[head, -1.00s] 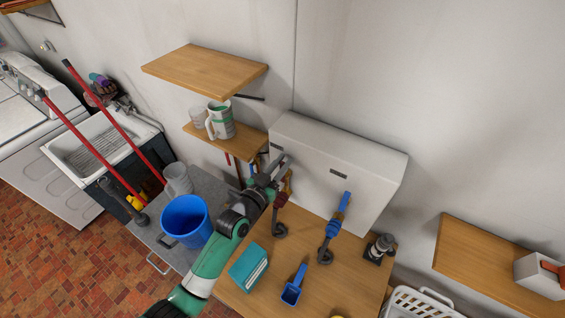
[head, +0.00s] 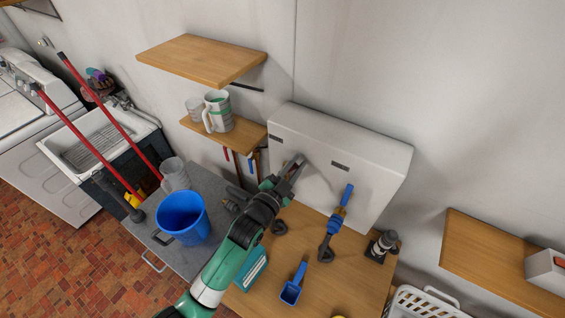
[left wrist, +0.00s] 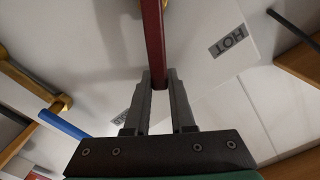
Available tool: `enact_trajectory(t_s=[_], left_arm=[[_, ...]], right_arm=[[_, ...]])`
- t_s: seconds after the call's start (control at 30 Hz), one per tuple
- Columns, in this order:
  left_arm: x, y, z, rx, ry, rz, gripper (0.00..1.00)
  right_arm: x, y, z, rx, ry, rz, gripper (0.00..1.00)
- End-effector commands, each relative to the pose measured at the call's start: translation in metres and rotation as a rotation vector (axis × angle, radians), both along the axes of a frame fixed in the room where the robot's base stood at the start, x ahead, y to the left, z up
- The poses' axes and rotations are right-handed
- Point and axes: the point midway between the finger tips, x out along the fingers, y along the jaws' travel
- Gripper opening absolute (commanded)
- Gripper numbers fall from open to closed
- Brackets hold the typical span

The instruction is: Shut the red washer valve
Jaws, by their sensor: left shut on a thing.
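The red valve handle (left wrist: 152,40) shows in the left wrist view as a long dark-red bar that runs down between my fingers. My left gripper (left wrist: 158,88) is shut on its lower end, and it also shows in the head view (head: 292,172), in front of the white box. In the head view my gripper and wrist hide the red valve. The white box (head: 335,150) bears a dark label, which reads HOT in the left wrist view. The blue-handled valve (head: 343,203) stands to the right of my gripper, apart from it. My right gripper is not in view.
A blue scoop (head: 293,284) and a teal box (head: 252,270) lie on the wooden top (head: 330,285), below the valves. A blue bucket (head: 182,218) stands at the left. A dark cylinder (head: 383,245) stands at the right.

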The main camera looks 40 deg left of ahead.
Motion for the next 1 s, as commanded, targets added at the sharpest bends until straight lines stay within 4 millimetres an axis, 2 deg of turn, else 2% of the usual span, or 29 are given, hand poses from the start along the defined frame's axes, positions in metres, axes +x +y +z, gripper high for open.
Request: enact_trajectory(t_s=[0.1,0.3,0.7,1.0], left_arm=[[0.004,-0.015,-0.007,0.11,0.015,-0.013,0.0],[0.007,-0.027,-0.018,0.298,0.042,-0.017,0.0],[0.008,-0.04,-0.044,0.666,0.096,-0.015,0.0],[0.009,-0.042,-0.059,0.864,0.124,-0.014,0.0]], right_arm=[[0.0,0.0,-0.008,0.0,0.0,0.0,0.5],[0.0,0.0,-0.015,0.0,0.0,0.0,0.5],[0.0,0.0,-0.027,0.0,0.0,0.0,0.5],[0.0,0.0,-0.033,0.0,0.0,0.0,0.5]])
